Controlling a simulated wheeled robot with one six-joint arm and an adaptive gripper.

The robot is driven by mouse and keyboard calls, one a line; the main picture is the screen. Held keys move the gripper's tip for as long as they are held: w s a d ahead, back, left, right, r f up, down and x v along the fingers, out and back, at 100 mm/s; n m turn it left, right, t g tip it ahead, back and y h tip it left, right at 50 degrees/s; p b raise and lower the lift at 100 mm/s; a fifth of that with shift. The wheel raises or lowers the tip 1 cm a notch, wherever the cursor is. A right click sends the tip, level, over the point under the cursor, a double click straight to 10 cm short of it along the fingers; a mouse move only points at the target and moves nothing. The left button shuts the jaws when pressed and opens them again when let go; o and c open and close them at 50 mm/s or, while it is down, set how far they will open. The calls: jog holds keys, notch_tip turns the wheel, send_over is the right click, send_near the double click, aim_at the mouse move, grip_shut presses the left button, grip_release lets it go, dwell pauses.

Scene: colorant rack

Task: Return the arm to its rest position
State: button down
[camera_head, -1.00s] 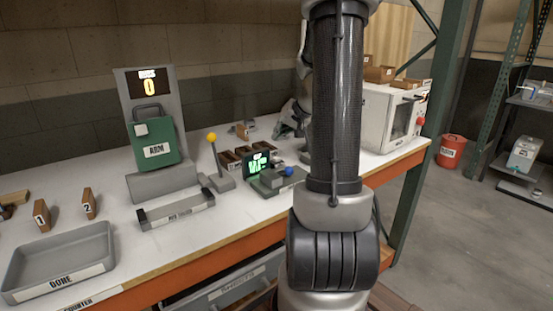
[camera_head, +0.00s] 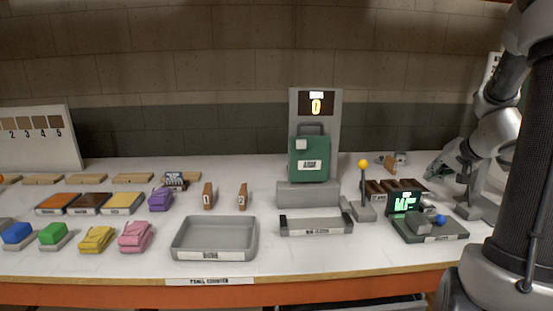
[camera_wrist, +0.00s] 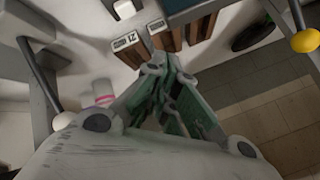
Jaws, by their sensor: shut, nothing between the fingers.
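My arm (camera_head: 495,135) stands at the right side of the head view, bent over the right end of the counter. My gripper (camera_head: 436,168) is at its lower left end, low over the counter, behind the small device with the green screen. In the wrist view my gripper (camera_wrist: 165,65) shows with its fingers drawn together and nothing held. Its tips point at several brown labelled blocks (camera_wrist: 168,38). I cannot tell from these frames whether the tips touch anything.
A lever with a yellow knob (camera_head: 363,164) and the green-screen device (camera_head: 430,227) stand left of my arm. A green canister (camera_head: 309,158) sits on a grey stand. A grey tray (camera_head: 214,254), colored blocks and panels fill the left. Bare counter lies between them.

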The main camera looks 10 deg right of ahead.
jog(key=s+a+r+n+g+y, duration=0.1)
jog(key=s+a+r+n, duration=0.25)
jog(key=a, duration=0.65)
jog(key=s+a+r+n+g, duration=0.3)
jog(key=s+a, duration=0.6)
jog(key=s, duration=0.4)
jog(key=s+n+h, duration=0.1)
jog(key=s, duration=0.7)
jog(key=shift+s+d+r+g+h, duration=0.15)
jog(key=shift+s+r+g+h, duration=0.05)
jog(key=shift+r+g+h, duration=0.2)
